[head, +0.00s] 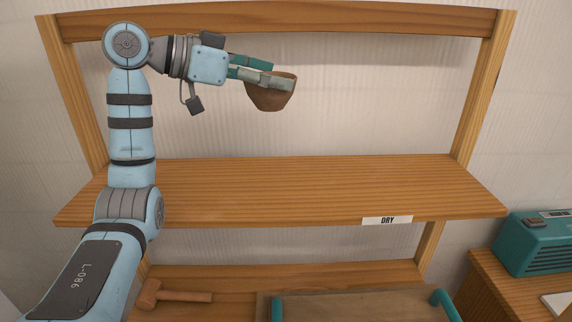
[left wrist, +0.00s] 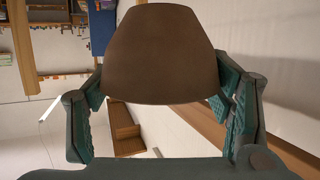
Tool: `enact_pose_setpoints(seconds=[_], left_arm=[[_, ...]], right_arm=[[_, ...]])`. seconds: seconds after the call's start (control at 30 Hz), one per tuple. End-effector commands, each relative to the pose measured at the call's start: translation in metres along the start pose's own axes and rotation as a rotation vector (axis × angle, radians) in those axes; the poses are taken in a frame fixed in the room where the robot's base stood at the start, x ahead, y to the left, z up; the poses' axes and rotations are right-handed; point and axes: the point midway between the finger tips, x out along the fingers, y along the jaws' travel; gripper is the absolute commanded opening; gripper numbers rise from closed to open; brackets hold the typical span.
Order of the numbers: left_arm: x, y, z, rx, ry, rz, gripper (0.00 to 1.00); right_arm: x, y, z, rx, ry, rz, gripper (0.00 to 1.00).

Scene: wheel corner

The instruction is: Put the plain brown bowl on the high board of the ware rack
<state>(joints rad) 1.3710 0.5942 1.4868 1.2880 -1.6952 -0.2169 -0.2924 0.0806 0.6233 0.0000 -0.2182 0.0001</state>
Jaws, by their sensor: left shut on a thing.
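The plain brown bowl (head: 270,97) is held by my left gripper (head: 268,75), which is shut on it near the rim. In the head view the bowl is upright and in the air, well above the wide wooden board (head: 300,185) of the ware rack. That board has a "DRY" label (head: 388,220) on its front edge, and its top is bare. In the left wrist view the bowl (left wrist: 163,55) fills the space between the two fingers. My right gripper is not in view.
A lower board (head: 380,270) of the rack holds a wooden mallet (head: 172,294) at the left. A tray-like board with teal handles (head: 360,305) is at the bottom. A teal radio-like box (head: 540,243) stands at the right. Rack posts (head: 484,90) and a top rail (head: 290,20) frame the space.

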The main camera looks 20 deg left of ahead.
Motion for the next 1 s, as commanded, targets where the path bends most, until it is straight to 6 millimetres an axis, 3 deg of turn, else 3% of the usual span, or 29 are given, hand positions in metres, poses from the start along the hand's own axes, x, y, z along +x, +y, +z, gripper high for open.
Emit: enact_pose_setpoints(seconds=[0.03, 0.2, 0.33, 0.67, 1.0], left_arm=[[0.005, -0.001, 0.022, -0.003, -0.006, -0.004, 0.41], [0.025, -0.001, 0.090, -0.004, -0.009, -0.004, 0.41], [0.037, 0.000, 0.127, -0.002, -0.006, -0.003, 0.41], [0.054, 0.000, 0.176, -0.001, -0.002, 0.000, 0.41], [0.055, 0.000, 0.180, 0.001, -0.001, 0.000, 0.41]], right_arm=[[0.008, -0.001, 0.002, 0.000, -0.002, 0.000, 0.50], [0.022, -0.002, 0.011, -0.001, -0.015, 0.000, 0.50], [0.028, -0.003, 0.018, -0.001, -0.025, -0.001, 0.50], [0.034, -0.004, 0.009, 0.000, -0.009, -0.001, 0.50], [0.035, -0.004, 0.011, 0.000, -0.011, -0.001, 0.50]])
